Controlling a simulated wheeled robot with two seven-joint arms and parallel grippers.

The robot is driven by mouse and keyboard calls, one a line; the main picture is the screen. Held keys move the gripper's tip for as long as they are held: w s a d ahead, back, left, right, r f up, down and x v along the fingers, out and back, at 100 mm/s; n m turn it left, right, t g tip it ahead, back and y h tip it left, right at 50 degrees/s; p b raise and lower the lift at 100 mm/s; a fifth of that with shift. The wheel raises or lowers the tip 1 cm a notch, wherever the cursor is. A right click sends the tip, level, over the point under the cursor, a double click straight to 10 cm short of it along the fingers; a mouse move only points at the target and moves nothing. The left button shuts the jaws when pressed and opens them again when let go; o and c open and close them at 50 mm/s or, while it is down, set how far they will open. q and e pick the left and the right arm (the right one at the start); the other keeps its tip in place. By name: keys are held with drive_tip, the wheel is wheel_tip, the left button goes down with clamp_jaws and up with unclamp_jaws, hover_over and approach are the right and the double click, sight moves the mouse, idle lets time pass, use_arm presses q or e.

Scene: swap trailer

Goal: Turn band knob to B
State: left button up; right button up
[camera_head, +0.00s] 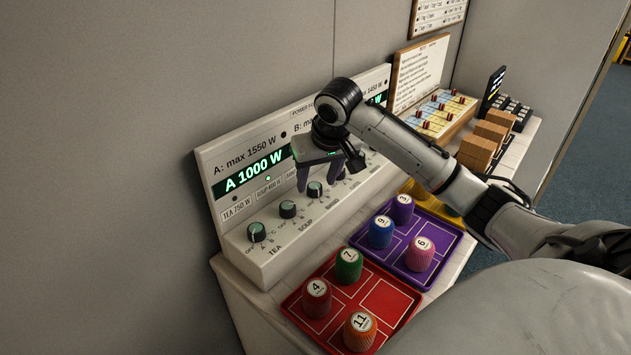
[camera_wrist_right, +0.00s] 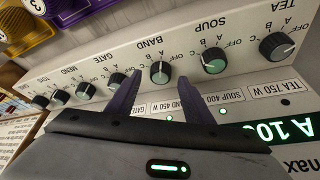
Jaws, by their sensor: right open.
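The band knob (camera_wrist_right: 160,72) is a round dark knob with a pale green face, under the label BAND in the right wrist view. In the head view it (camera_head: 315,189) is on the sloped front of the white power panel (camera_head: 262,262). My right gripper (camera_wrist_right: 160,60) is open, with one dark finger on each side of the band knob. I cannot tell whether the fingers touch it. In the head view my right gripper (camera_head: 320,184) points down at the panel. The knob's pointer setting is too small to read surely. My left gripper is not in view.
The soup knob (camera_wrist_right: 213,60) and gate knob (camera_wrist_right: 115,80) sit close on either side. The display (camera_head: 252,172) reads A 1000 W. A red tray (camera_head: 385,297) and a purple tray (camera_head: 445,232) with numbered cups stand in front of the panel.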

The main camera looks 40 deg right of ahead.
drive_tip(key=shift+x, duration=0.85)
drive_tip(key=c, duration=1)
drive_tip(key=shift+c, duration=0.2)
drive_tip(key=shift+n, duration=0.4)
drive_tip(key=n+y, duration=0.1)
drive_tip(key=n, duration=0.2)
drive_tip(key=shift+d+r+n+t+y, duration=0.1)
drive_tip(key=shift+d+n+t+y, duration=0.1)
drive_tip(key=shift+n+t+y, duration=0.15)
drive_tip(key=shift+n+y, duration=0.65)
drive_tip(key=shift+n, duration=0.9)
drive_tip(key=shift+w, duration=0.1)
drive_tip(key=shift+r, duration=0.1)
drive_tip(key=o, duration=1)
